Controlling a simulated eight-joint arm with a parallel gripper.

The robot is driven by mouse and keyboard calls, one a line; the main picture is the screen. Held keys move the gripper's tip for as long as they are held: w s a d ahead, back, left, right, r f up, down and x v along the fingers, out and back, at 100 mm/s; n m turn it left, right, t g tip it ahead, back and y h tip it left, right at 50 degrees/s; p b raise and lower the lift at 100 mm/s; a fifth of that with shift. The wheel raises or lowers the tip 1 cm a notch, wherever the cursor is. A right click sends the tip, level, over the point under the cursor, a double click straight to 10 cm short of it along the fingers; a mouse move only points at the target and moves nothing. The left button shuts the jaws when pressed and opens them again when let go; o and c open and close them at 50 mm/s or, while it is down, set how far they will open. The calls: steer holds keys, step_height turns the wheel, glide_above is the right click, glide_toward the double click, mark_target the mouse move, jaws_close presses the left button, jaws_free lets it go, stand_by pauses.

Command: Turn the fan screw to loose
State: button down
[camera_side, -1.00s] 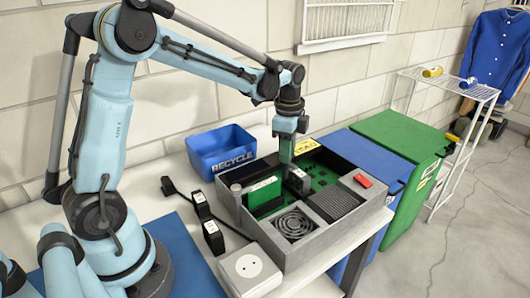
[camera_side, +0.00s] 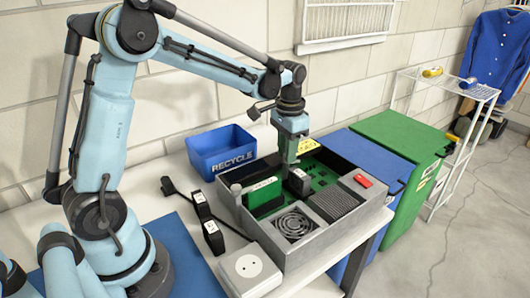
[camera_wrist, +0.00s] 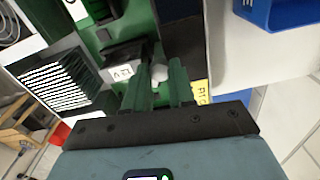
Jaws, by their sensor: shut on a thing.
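My gripper (camera_wrist: 160,80) shows its two green fingers in the wrist view, closed around a small pale round piece (camera_wrist: 158,74), which appears to be the fan screw. Its shaft and seat are hidden. In the side view my gripper (camera_side: 291,160) points down into the grey case, just behind a black block with a white label (camera_side: 298,182). The same block (camera_wrist: 121,68) is left of the fingers in the wrist view. A round fan grille (camera_side: 294,224) lies in the front compartment of the case.
The grey case (camera_side: 318,236) holds a green board, a dark finned block (camera_side: 334,204) and a red piece (camera_side: 362,180). A blue recycle bin (camera_side: 222,152) stands behind it. Black adapters (camera_side: 212,236) and a white box (camera_side: 247,274) lie at its left.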

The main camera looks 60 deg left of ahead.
steer(key=n, duration=0.6)
stand_by(0.6)
steer(key=c, duration=0.9)
jaws_free()
steer(key=shift+c, duration=0.2)
step_height(320, 180, up, 12)
steer(key=shift+d, duration=0.1)
